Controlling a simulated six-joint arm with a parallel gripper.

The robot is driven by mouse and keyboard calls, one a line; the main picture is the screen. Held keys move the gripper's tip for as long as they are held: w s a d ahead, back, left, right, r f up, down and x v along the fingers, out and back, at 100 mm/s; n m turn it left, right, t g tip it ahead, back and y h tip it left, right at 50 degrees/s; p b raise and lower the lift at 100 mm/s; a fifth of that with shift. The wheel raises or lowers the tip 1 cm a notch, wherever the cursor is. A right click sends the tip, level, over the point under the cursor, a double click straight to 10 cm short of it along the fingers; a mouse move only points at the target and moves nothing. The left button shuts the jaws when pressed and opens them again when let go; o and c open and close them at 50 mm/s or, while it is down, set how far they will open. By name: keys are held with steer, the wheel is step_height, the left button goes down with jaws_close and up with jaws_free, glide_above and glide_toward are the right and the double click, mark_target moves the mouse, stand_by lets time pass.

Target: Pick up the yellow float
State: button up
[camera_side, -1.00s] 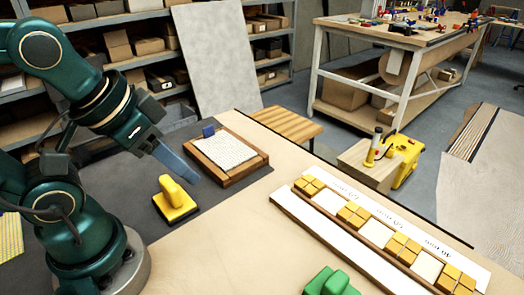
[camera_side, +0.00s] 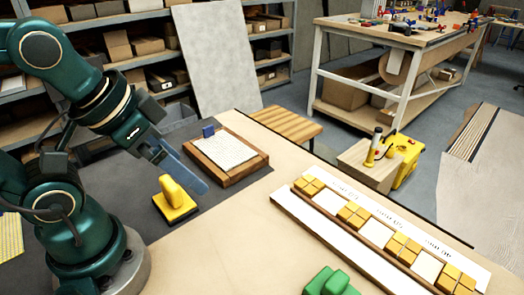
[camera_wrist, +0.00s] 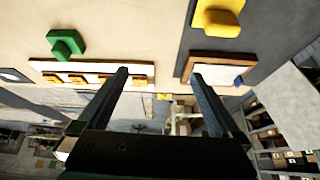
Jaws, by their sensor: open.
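The yellow float (camera_side: 174,200) is a flat block with a raised rounded handle. It rests on the dark mat (camera_side: 128,172) near the front of my arm in the side view. It also shows at the top of the wrist view (camera_wrist: 218,18), beyond the fingers. My gripper (camera_side: 196,178) is in the air above and right of the float, apart from it. In the wrist view its two fingers (camera_wrist: 162,75) are spread wide with nothing between them.
A wood-framed tray (camera_side: 262,160) with a white mosaic sheet stands behind the float. A green float (camera_side: 328,282) lies at the front. A long white rack (camera_side: 330,228) with yellow tiles lies to the right. Bare table (camera_side: 225,235) lies between.

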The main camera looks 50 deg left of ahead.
steer(key=m, duration=0.1)
steer(key=n+g, duration=0.1)
steer(key=g, duration=0.5)
glide_toward(168, 181)
step_height(168, 181, down, 6)
steer(key=shift+s+d+r, duration=0.1)
steer(key=shift+f, duration=2.55)
steer(key=c, duration=1.5)
